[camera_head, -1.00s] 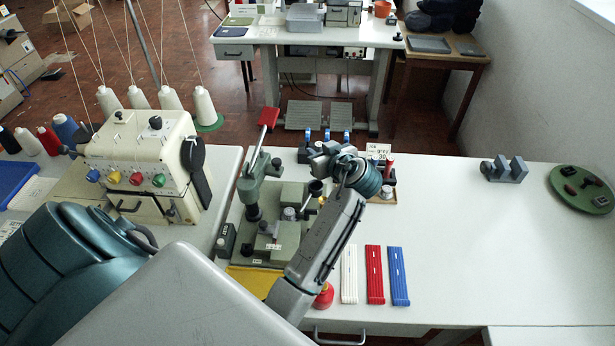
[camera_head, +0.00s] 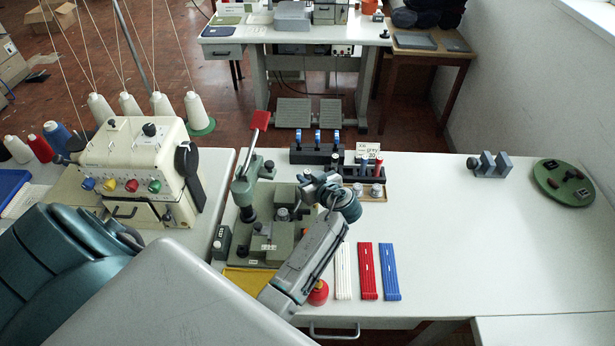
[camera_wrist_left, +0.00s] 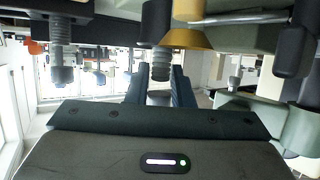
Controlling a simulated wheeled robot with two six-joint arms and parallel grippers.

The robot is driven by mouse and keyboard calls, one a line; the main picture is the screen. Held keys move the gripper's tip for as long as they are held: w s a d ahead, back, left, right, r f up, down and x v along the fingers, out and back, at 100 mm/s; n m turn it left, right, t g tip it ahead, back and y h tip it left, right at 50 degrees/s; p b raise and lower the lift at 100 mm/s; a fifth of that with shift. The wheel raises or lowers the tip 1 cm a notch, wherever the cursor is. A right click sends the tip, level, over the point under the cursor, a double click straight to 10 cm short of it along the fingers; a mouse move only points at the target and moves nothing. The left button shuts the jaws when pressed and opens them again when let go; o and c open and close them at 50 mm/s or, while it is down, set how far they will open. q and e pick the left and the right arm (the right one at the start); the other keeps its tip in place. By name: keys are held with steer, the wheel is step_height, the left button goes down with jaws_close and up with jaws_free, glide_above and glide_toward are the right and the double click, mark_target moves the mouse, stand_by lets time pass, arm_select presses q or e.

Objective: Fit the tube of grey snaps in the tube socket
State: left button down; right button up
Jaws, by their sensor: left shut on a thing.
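My left gripper (camera_head: 310,186) is beside the right side of the green press (camera_head: 262,232). In the left wrist view its two dark fingers (camera_wrist_left: 161,88) are closed around a slim thing. A grey ridged piece (camera_wrist_left: 160,66) shows between the fingertips; I take it for the tube of grey snaps. In the head view the gripper hides the held tube, and I cannot make out the tube socket. I cannot tell whether tube and press touch. The tube rack (camera_head: 350,174) with the grey label (camera_head: 369,151) stands behind and right of the gripper. My right gripper is not in view.
A black block with blue-topped parts (camera_head: 317,152) stands behind the press. White, red (camera_head: 368,271) and blue strips lie in front, by a red round thing (camera_head: 318,292). A sewing machine (camera_head: 133,172) stands left. The table's right half is mostly clear.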

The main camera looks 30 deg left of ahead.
arm_select(q)
steer(key=shift+f, duration=0.3)
steer(key=shift+f+b, duration=0.1)
steer(key=shift+b, duration=0.3)
steer(key=c, duration=1.3)
jaws_free()
steer(key=shift+o, duration=0.2)
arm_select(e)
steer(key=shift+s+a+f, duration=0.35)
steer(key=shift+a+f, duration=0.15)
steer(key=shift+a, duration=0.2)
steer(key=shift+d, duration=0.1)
